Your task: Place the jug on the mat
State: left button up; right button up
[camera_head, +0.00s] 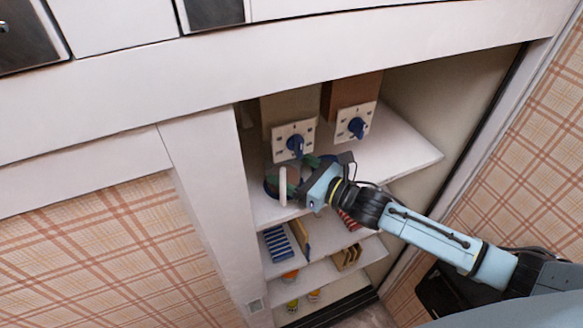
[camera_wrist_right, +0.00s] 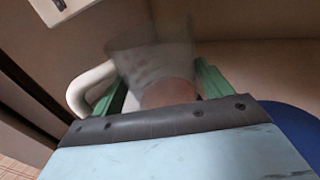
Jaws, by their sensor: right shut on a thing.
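The jug (camera_wrist_right: 155,70) is see-through, with a white handle and a reddish-brown lower part. In the head view its white handle (camera_head: 283,186) shows at the left of the upper open shelf. My right gripper (camera_head: 301,172) has its green fingers on either side of the jug and is shut on it. A round dark blue edge (camera_head: 268,187), likely a mat, shows beside and below the jug. Blue also shows behind the gripper and at the right of the wrist view (camera_wrist_right: 295,135). I cannot tell whether the jug touches the blue surface. My left gripper is not in view.
Two boxes with blue dial knobs (camera_head: 295,141) (camera_head: 357,124) stand behind the jug. The shelf (camera_head: 405,150) is bare to the right. A white post (camera_head: 212,185) bounds it at the left. Lower shelves hold a blue striped item (camera_head: 278,243), a wooden rack (camera_head: 347,257) and small items.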

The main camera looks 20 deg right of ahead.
jog(key=o, duration=0.7)
jog(key=shift+f, duration=0.2)
jog(key=shift+c, duration=0.2)
jog(key=o, duration=0.4)
jog(key=shift+r, duration=0.1)
jog(key=shift+r, duration=0.1)
jog(key=b+v, duration=0.1)
jog(key=v, duration=1.1)
jog(key=shift+b, duration=0.3)
